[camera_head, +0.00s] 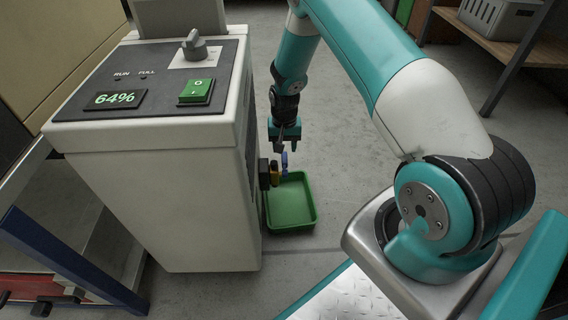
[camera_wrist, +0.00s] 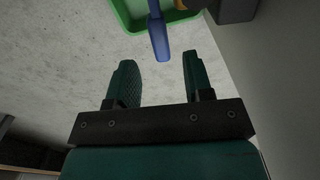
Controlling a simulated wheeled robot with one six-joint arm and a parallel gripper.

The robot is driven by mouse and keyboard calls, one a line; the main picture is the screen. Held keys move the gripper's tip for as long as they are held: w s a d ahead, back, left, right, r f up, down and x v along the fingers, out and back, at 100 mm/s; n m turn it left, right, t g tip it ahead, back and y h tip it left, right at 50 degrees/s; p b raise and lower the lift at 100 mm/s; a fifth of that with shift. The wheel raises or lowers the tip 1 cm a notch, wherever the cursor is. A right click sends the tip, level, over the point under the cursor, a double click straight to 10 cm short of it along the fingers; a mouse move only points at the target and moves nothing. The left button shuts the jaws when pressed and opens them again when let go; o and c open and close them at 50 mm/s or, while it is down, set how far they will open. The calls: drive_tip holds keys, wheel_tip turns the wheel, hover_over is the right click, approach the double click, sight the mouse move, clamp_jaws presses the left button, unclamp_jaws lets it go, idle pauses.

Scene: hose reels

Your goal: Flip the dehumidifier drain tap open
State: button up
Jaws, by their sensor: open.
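The dehumidifier (camera_head: 170,165) is a pale cabinet with a dark top panel, left of my arm in the head view. Its drain tap (camera_head: 273,173) sticks out low on its right side, with a brass-yellow body and a blue lever (camera_head: 285,162). In the wrist view the blue lever (camera_wrist: 159,38) points down the picture toward my gripper. My gripper (camera_wrist: 158,75) is open and empty, and the lever's end lies just beyond and between its fingertips. In the head view my gripper (camera_head: 285,140) hangs above the tap. I cannot tell whether it touches the lever.
A green tray (camera_head: 309,222) lies on the floor under the tap. The dehumidifier's panel carries a grey knob (camera_head: 195,47), a green switch (camera_head: 197,91) and a 64% display (camera_head: 115,99). A wooden shelf (camera_head: 500,45) with a grey crate (camera_head: 495,15) stands back right. Floor right of the tray is clear.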

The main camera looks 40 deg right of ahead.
sight(284, 157)
wheel_tip(284, 157, down, 5)
drive_tip(key=shift+f+b, duration=0.1)
drive_tip(key=shift+b, duration=0.9)
drive_tip(key=shift+w, duration=0.1)
clamp_jaws()
